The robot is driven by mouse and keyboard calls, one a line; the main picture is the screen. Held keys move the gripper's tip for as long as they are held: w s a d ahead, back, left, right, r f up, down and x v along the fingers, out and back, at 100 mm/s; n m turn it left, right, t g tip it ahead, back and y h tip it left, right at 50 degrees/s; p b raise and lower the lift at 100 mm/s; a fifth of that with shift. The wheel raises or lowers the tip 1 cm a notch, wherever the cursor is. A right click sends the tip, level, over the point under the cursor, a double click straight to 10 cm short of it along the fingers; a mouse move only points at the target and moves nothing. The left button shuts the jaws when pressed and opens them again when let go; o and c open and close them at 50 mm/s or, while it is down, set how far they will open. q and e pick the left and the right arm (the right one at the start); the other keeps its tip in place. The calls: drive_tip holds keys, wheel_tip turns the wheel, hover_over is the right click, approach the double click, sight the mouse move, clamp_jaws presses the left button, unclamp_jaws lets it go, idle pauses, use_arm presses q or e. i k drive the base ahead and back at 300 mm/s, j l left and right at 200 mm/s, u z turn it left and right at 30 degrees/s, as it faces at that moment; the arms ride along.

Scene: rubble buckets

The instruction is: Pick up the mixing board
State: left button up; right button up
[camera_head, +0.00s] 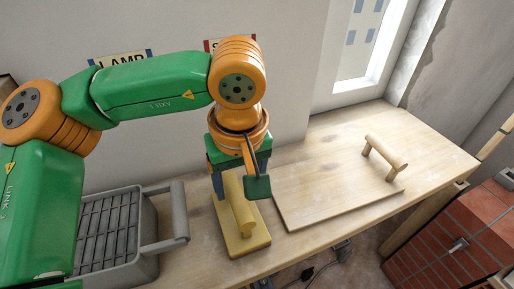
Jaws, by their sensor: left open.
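The mixing board looks to be the flat pale wooden board (325,192) lying on the workbench right of centre. A raised wooden bar handle (385,152) stands at its right end. My left gripper (238,190) points down to the left of this board, above a smaller yellowish wooden block with a handle (248,240). My right gripper is not in view.
A grey ribbed bin (150,262) with a bar handle stands on the left of the wooden workbench (440,160). A red brick-patterned box (440,255) is at the lower right, beyond the bench edge. A wall and window are behind. The bench right of the board is clear.

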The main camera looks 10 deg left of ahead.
sight(308, 193)
drive_tip(key=k+l, duration=0.2)
drive_tip(key=k, duration=0.3)
drive_tip(key=k+l, duration=0.2)
drive_tip(key=k, duration=0.25)
